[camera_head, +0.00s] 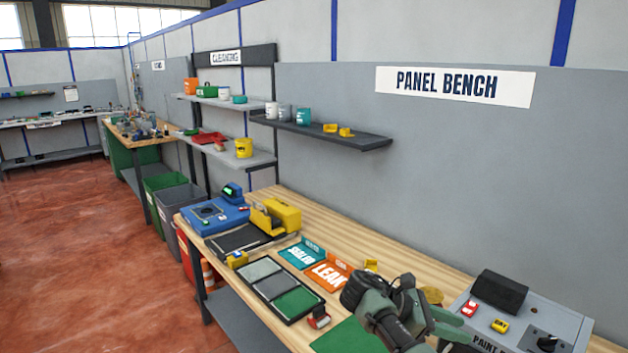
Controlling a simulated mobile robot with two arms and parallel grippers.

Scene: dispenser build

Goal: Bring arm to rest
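My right arm and gripper (398,318) come in at the bottom, over the front right part of the wooden panel bench (345,240). They are dark green and black. My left gripper is not in view.
Near my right arm are a green mat (345,338), a three-pad tray (272,289), an orange LEAK card (330,273), a teal SEALER card (300,255) and a grey paint box (535,318). A yellow device (275,215) stands farther back. Red floor (90,250) is open at left.

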